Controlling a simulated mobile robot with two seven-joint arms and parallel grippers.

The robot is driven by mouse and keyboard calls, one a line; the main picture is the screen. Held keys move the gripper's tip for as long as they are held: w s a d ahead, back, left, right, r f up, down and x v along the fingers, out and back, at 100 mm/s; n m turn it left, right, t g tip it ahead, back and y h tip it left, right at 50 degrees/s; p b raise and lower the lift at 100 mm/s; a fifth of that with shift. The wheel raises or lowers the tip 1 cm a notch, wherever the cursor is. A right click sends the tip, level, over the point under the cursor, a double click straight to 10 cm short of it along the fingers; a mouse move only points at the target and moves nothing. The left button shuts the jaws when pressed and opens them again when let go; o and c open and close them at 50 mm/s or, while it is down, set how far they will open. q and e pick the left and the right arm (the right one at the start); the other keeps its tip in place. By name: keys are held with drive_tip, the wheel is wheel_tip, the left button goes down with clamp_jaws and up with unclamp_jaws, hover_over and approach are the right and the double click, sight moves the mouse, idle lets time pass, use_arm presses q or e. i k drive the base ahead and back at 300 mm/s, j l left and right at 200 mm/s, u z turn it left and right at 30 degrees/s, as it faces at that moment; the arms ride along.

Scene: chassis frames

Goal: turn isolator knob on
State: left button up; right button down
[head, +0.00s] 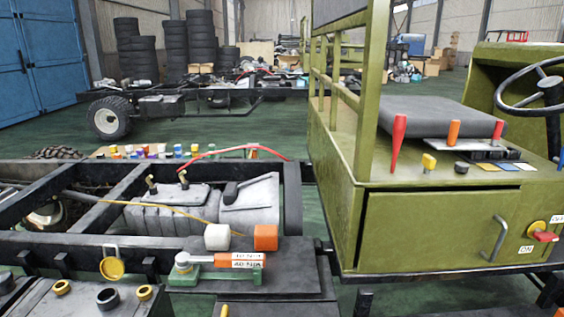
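The isolator knob (545,236) is a red handle on a round yellow base (537,227), on the front face of the green cab body at the far right. The handle is not lined up with the ON label. Neither of my grippers is in view.
A cabinet door with a grey handle (497,238) is left of the knob. Red and orange levers (399,140) stand on the ledge above, before a dark seat and steering wheel (545,90).

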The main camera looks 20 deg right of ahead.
sight(541, 236)
drive_tip(key=z, duration=2.05)
